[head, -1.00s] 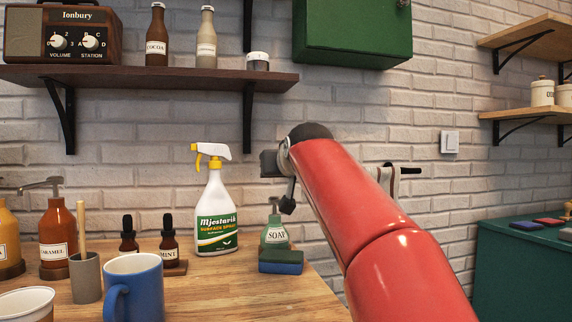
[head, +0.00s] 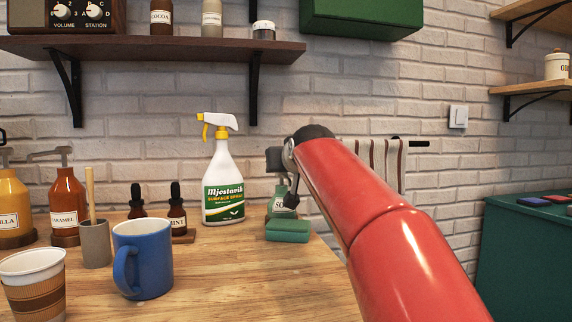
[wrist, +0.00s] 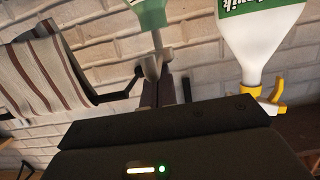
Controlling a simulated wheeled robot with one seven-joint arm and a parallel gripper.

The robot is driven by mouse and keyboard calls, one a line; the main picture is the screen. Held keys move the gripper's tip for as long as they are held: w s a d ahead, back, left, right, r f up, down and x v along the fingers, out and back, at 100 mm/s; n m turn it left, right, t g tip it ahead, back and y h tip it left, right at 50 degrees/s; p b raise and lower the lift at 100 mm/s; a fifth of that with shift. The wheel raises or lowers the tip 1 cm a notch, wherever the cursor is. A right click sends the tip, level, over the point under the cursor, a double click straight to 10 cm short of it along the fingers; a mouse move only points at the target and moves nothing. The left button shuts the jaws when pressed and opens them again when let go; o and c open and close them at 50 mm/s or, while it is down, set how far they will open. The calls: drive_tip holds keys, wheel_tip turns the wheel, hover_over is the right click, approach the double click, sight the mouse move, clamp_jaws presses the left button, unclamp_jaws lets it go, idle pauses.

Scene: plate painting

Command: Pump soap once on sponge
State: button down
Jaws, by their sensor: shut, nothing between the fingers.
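The green soap bottle (head: 276,210) stands upright near the back right of the wooden counter, partly hidden by dark parts of my gripper. The sponge (head: 288,231) lies flat right in front of it and looks green all over. In the wrist view, which is upside down, the soap bottle (wrist: 150,14) is at the top with its pump pointing down the picture. My gripper (wrist: 166,82) is shut and empty, its fingertips at the pump head. I cannot tell whether they touch it.
A white spray bottle (head: 222,180) stands close left of the soap. Dropper bottles (head: 177,212), a blue mug (head: 143,258) and a paper cup (head: 34,285) stand further left. A striped towel (head: 384,158) hangs behind my arm. The front middle counter is clear.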

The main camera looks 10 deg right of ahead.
drive_tip(key=shift+f, duration=0.4)
drive_tip(key=s+r+p, duration=0.2)
drive_tip(key=s+r, duration=0.4)
drive_tip(key=s, duration=0.3)
drive_tip(key=shift+s+r, duration=0.3)
drive_tip(key=shift+s, duration=0.1)
